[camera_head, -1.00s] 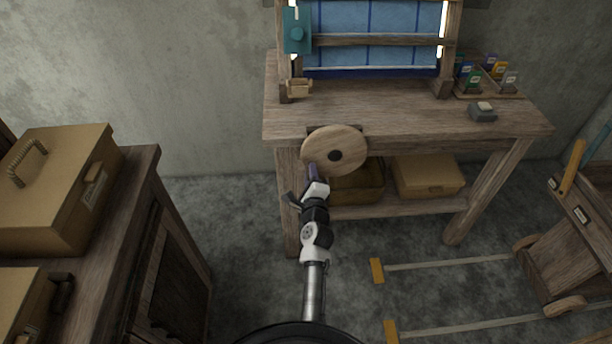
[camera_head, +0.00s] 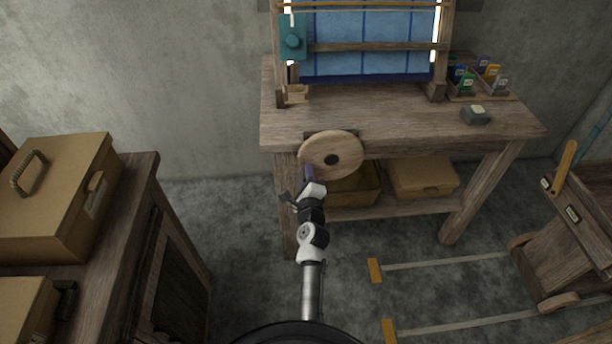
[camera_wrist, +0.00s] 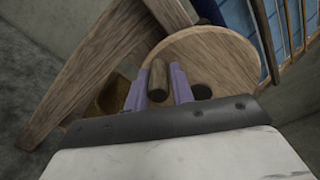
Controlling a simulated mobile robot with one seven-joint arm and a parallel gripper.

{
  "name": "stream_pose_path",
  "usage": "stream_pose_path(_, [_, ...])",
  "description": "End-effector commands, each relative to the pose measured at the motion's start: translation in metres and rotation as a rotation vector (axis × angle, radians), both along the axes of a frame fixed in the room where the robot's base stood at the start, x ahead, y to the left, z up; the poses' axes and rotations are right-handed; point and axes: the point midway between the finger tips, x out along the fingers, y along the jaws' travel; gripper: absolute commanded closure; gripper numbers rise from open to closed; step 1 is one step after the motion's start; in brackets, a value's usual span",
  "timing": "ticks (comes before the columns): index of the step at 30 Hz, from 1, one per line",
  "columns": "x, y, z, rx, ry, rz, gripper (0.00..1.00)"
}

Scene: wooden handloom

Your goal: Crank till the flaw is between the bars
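The round wooden crank wheel (camera_head: 345,147) is on the front of the loom bench, with a dark hub. In the wrist view its peg handle (camera_wrist: 158,78) stands between the purple fingers of my gripper (camera_wrist: 160,88), which appear shut on it. In the head view my gripper (camera_head: 308,173) is at the wheel's lower left. The blue cloth (camera_head: 375,28) with dark grid lines hangs in the loom frame. An upper bar (camera_head: 365,8) and a lower bar (camera_head: 380,47) cross it. I cannot make out a flaw on the visible cloth.
A teal box (camera_head: 293,40) is on the left loom post. A cabinet with tan cases (camera_head: 60,190) stands left; a wooden cart (camera_head: 565,240) stands right.

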Motion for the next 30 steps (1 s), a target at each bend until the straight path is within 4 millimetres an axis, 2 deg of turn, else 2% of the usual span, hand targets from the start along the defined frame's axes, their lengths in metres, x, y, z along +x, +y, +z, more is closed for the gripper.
stream_pose_path(1, [0.001,-0.001,0.004,-0.001,-0.006,-0.002,0.7])
stream_pose_path(4, [0.001,-0.001,0.002,0.0,-0.004,-0.002,0.58])
stream_pose_path(14, [-0.004,-0.001,-0.001,0.002,0.002,-0.001,0.58])
stream_pose_path(17, [-0.014,-0.001,-0.002,0.001,0.002,-0.001,0.58])
stream_pose_path(24, [-0.051,-0.001,-0.002,0.0,0.001,-0.002,0.58])
stream_pose_path(30, [-0.071,-0.001,-0.001,0.001,0.0,-0.001,0.58])
